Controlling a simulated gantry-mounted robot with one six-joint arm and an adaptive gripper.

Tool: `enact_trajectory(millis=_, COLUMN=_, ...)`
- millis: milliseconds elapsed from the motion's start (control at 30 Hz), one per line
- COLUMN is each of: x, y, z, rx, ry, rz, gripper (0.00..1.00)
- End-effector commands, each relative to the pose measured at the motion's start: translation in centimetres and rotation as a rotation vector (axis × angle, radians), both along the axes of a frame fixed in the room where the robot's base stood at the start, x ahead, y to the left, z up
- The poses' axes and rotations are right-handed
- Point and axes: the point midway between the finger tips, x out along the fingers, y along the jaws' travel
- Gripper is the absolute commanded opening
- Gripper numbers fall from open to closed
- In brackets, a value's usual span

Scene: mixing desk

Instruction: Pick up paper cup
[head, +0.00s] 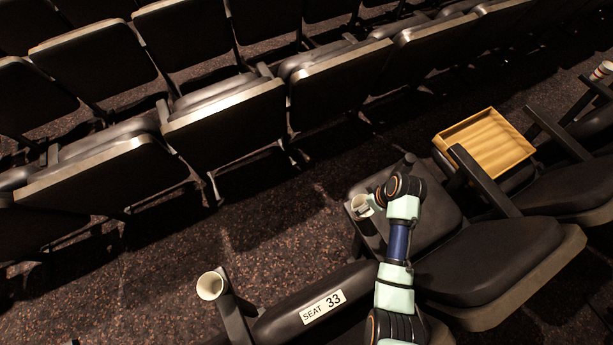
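A pale paper cup (358,206) sits at the end of an armrest in the middle of the head view, tilted in the picture. My gripper (371,204) is at the right side of this cup's rim, small and dark in the picture. I cannot tell whether its fingers touch the cup or are open or shut. A second pale paper cup (211,285) sits at the end of an armrest at the lower left, with its open mouth visible. A third cup with coloured bands (600,71) is at the far right edge.
A wooden tray (489,143) rests across the seats to the right. A dark seat (489,262) and a backrest labelled "SEAT 33" (323,306) flank my arm. Rows of folded seats (226,125) stand behind. The speckled aisle floor (140,275) is clear.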

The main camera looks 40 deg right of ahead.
Motion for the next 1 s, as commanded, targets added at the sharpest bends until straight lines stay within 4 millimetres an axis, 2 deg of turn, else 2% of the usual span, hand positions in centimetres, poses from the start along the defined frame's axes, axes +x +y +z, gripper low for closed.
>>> enact_trajectory(millis=33, x=-0.4, y=-0.2, z=-0.8, rx=0.005, ry=0.004, rz=-0.003, gripper=1.00)
enact_trajectory(millis=233, x=-0.4, y=-0.2, z=-1.2, rx=0.009, ry=0.006, rz=-0.001, gripper=1.00)
enact_trajectory(millis=400, x=0.1, y=-0.2, z=-3.3, rx=0.010, ry=0.006, rz=0.001, gripper=1.00)
enact_trajectory(millis=567, x=0.3, y=-0.2, z=-3.7, rx=0.008, ry=0.005, rz=-0.001, gripper=1.00)
enact_trajectory(millis=833, x=1.3, y=-0.2, z=-8.2, rx=0.009, ry=0.005, rz=0.000, gripper=1.00)
enact_trajectory(millis=1000, x=1.5, y=-0.3, z=-8.3, rx=0.007, ry=0.005, rz=-0.001, gripper=1.00)
